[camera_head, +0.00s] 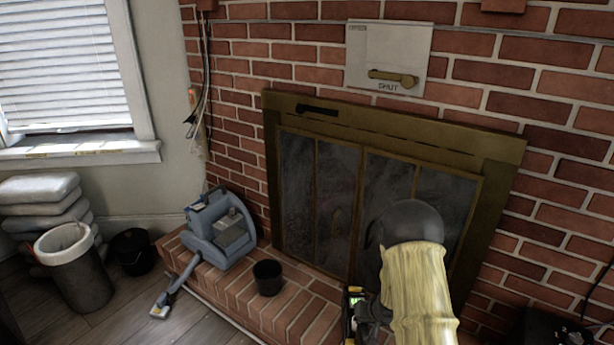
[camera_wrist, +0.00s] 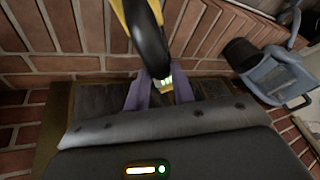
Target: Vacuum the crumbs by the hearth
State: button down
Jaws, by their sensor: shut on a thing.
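My gripper (camera_wrist: 160,82) is shut on a black-and-yellow thing (camera_wrist: 149,38), which looks like a hand-held vacuum. In the wrist view its dark curved part runs down between the two purple-grey fingers. In the head view part of this thing (camera_head: 351,308) shows low beside my arm, over the right part of the brick hearth (camera_head: 235,293). My arm hides the gripper there, and the thing's lower end cannot be made out. I cannot make out any crumbs in either view.
A blue-grey machine (camera_head: 208,248) sits on the hearth's left end, its pale nozzle (camera_head: 160,304) on the floor. A black pot (camera_head: 267,277) stands right of it. The brass-framed fireplace (camera_head: 335,190) is shut. A bin (camera_head: 77,280) and stacked bags (camera_head: 40,188) stand left.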

jog(key=shift+w+a+r+n+y, duration=0.15)
jog(key=shift+w+a+r+n, duration=0.05)
jog(key=shift+a+n, duration=0.25)
jog(key=shift+w+a+r+n+y, duration=0.15)
jog(key=shift+a+n, duration=0.2)
jog(key=shift+a, duration=0.05)
jog(key=w+a+r+p+v, duration=0.1)
jog(key=a+p+v, duration=0.2)
jog(key=p+v, duration=1.2)
jog(key=w+a+r+p+v, duration=0.1)
jog(key=a+p+v, duration=0.2)
jog(key=p+v, duration=1.2)
jog(key=p, duration=0.2)
jog(key=shift+w+r+p, duration=0.25)
jog(key=shift+w+p, duration=0.15)
jog(key=shift+a, duration=0.2)
dwell(1.2)
jog(key=shift+d, duration=0.1)
dwell(1.3)
